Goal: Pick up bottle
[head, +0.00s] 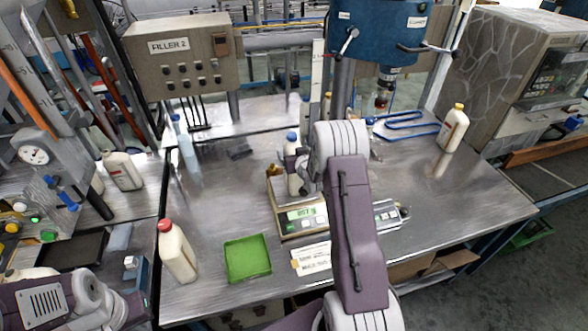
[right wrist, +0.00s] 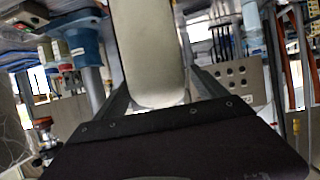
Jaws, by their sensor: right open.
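A white bottle with a blue cap (head: 292,146) stands on the scale (head: 302,220) on the metal table in the head view. My right gripper (head: 304,174) is at this bottle, and my arm hides part of its right side. In the right wrist view a pale bottle (right wrist: 152,50) fills the gap between the two fingers. The right gripper is open, with the bottle between its fingers; contact cannot be told. My left arm shows at the lower left, but its gripper is not visible.
A red-capped bottle (head: 176,251) and an empty green tray (head: 247,259) are at the table's front left. A yellow-capped bottle (head: 453,128) stands at the right. A blue filling machine (head: 380,32) overhangs the back. The table's right side is mostly clear.

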